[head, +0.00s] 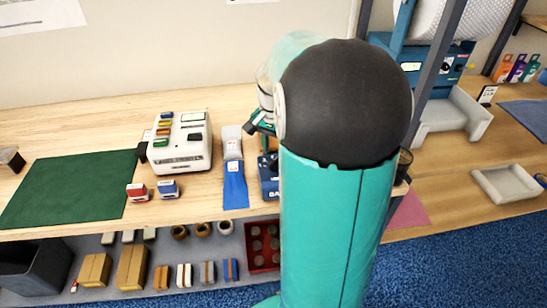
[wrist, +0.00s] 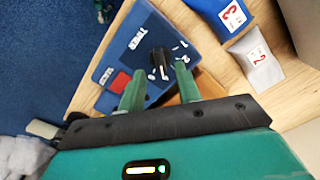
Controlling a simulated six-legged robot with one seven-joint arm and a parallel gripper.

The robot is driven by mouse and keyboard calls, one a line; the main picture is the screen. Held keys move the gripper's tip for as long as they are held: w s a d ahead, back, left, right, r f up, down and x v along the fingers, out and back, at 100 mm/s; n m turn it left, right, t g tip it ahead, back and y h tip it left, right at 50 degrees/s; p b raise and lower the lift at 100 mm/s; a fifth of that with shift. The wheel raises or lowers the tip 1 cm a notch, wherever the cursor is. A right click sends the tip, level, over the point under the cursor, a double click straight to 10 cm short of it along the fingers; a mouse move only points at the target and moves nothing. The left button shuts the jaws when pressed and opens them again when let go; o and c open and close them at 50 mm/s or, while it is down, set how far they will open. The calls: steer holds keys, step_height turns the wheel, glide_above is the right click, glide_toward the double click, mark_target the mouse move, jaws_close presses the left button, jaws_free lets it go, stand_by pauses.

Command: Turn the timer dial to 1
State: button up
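The timer is a blue box (wrist: 112,62) with white lettering, a red square (wrist: 121,80) and a black dial (wrist: 158,62) in the wrist view. White marks stand around the dial, too small to read surely; I cannot tell which one it points to. My gripper (wrist: 161,70) has two green fingers spread apart, with the dial just beyond and between their tips. I see no clear contact. In the head view the blue box (head: 268,184) shows partly behind my arm, and my gripper (head: 261,124) is above it, mostly hidden.
Beside the timer lie a blue bag (head: 235,188) and a grey bag (head: 232,140). A white machine (head: 182,150) and two stamp-like blocks, red (head: 137,191) and blue (head: 168,189), stand to the left. A green mat (head: 70,185) lies further left.

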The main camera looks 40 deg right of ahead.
mark_target(274, 161)
step_height(274, 161, down, 4)
steer(key=shift+f, duration=0.1)
jaws_close()
